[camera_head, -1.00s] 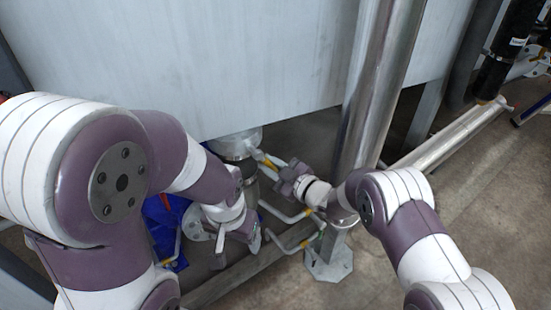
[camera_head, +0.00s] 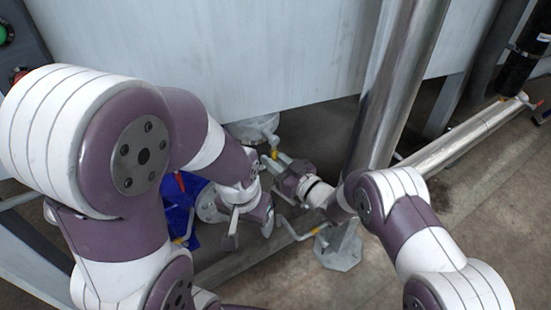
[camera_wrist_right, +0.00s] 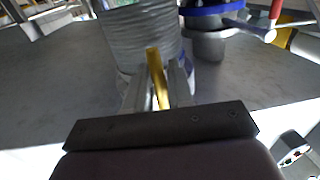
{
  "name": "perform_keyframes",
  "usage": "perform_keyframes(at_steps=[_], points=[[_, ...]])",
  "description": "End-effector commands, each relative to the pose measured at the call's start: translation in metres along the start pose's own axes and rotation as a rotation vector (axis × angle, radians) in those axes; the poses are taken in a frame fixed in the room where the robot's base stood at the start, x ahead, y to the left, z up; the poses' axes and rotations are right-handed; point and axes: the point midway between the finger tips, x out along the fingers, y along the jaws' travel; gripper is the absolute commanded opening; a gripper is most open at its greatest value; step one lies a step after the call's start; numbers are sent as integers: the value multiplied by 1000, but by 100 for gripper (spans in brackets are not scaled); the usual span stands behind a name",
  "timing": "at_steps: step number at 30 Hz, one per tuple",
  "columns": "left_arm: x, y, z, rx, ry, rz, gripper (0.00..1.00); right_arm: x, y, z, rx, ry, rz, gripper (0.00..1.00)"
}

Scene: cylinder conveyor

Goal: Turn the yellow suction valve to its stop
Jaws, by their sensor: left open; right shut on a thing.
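A yellow valve handle (camera_wrist_right: 154,70) stands between the fingers of my right gripper (camera_wrist_right: 158,78) in the right wrist view. The fingers are shut on it, in front of a ribbed grey cylinder. In the head view my right gripper (camera_head: 275,160) reaches in from the right, below the big pale tank, and a yellow tip shows at its fingers. Most of the valve body is hidden there. My left gripper (camera_head: 249,234) is lower, open, pointing down beside the pipework, with its fingers apart. I see nothing between them.
A steel post (camera_head: 390,100) stands close behind my right wrist, on a bolted foot (camera_head: 340,250). Another yellow-tipped handle (camera_head: 313,231) sits low beside it. A blue object (camera_head: 180,208) lies left of my left gripper.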

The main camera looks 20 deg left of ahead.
Motion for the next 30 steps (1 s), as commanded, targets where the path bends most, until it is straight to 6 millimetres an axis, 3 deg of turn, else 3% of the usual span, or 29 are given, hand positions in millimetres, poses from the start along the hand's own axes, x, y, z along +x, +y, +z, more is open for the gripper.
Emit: perform_keyframes(at_steps=[11,12,13,14,23,26,30], points=[[0,0,0,0,0,0,74,0,-2,2,9,-2,-4,0],[0,0,0,0,0,0,74,0,-2,2,8,-2,-4,29],[0,0,0,0,0,0,74,0,-2,2,8,-2,-4,39],[0,0,0,0,0,0,74,0,-2,2,8,-2,-4,40],[-1,0,0,0,0,0,74,-3,-1,0,6,0,-1,40],[-7,0,-1,0,0,0,74,-17,0,-1,7,-3,0,40],[-18,0,-2,0,0,0,74,-55,0,-3,8,-2,2,40]])
